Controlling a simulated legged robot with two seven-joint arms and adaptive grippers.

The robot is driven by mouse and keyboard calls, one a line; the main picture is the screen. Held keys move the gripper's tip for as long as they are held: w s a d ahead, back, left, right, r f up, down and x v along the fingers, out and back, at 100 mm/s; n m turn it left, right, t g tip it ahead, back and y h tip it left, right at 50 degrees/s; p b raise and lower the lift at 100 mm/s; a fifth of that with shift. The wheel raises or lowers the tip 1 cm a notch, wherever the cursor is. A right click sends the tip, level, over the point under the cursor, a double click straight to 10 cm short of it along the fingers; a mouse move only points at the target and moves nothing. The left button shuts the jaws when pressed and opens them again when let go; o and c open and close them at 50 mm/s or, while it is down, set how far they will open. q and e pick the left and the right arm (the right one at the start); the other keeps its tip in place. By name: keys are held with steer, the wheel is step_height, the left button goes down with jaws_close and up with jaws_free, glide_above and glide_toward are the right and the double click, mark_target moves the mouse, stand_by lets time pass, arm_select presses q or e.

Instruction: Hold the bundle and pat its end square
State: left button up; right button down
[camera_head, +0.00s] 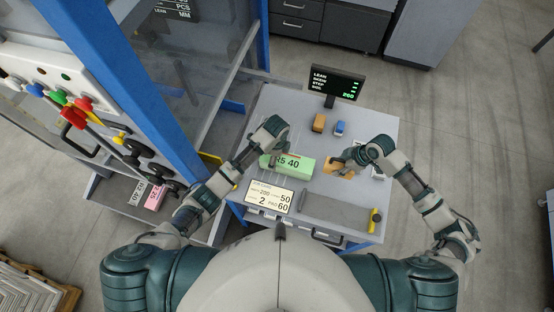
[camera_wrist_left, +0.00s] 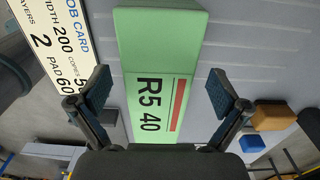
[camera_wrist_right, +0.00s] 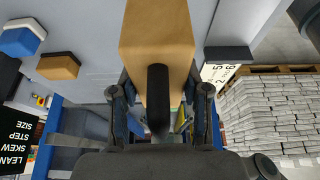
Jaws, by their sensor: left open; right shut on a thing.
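A green block marked "R5 40" (camera_head: 290,164) lies on the grey table; it also shows in the left wrist view (camera_wrist_left: 160,45). I cannot tell whether it is the bundle; no newspapers show on the table. My left gripper (camera_head: 273,158) is at its left end. In the left wrist view, the open fingers (camera_wrist_left: 155,90) are on either side of the block, with visible gaps. My right gripper (camera_head: 345,164) is shut on a tan block with a black handle (camera_head: 336,168), right of the green block. In the right wrist view, the tan block (camera_wrist_right: 157,35) extends beyond the fingers (camera_wrist_right: 158,98).
A job card (camera_head: 268,197) and a grey strip (camera_head: 335,208) lie at the table's front, with a yellow-handled tool (camera_head: 375,220). An orange block (camera_head: 318,122), a blue block (camera_head: 339,128) and a display (camera_head: 336,83) are at the back. A blue-framed machine (camera_head: 130,75) stands left.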

arm_select(q)
step_height(320, 180, up, 7)
steer(key=shift+r, duration=0.2)
steer(key=shift+s+d, duration=0.1)
arm_select(e)
steer(key=shift+s, duration=0.1)
stand_by(0.4)
